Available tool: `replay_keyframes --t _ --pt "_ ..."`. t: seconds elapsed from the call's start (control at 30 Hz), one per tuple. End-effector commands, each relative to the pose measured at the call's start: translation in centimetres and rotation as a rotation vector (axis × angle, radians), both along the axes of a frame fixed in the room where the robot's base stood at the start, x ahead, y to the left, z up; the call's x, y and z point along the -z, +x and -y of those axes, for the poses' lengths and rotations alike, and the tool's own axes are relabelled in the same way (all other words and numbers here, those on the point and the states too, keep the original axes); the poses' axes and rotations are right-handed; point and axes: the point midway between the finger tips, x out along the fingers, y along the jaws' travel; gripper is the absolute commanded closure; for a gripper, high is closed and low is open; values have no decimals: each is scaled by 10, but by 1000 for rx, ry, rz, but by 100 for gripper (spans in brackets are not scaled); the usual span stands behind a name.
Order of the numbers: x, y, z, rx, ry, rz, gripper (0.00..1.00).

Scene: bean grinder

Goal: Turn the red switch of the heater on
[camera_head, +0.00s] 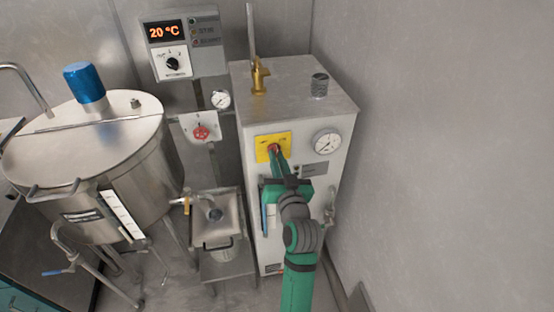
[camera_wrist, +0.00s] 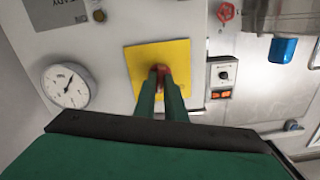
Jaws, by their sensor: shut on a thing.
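The heater (camera_head: 300,105) is a pale metal cabinet standing against the right wall. A yellow plate (camera_head: 262,143) on its front carries the red switch (camera_head: 274,148). In the wrist view the red switch (camera_wrist: 161,72) shows at the middle of the yellow plate (camera_wrist: 178,55), between my green fingertips. My gripper (camera_head: 276,152) reaches the plate from the front and is shut on the red switch. In the wrist view my gripper (camera_wrist: 160,80) hides most of the switch, so its turned position cannot be told.
A dial gauge (camera_head: 326,143) sits right of the plate, and also shows in the wrist view (camera_wrist: 67,87). A control box reading 20 °C (camera_head: 180,45) hangs on the back wall. A steel tank (camera_head: 100,150) and a small sink (camera_head: 216,222) stand to the left.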

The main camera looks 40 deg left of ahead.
Motion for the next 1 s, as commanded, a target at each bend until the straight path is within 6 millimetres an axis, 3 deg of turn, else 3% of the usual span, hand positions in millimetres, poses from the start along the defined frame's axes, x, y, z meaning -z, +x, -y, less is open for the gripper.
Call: replay_keyframes --t 0.5,1.0 --pt "1 -1 -1 -1 263 -312 100" --pt "1 -1 -1 -1 344 -408 100"
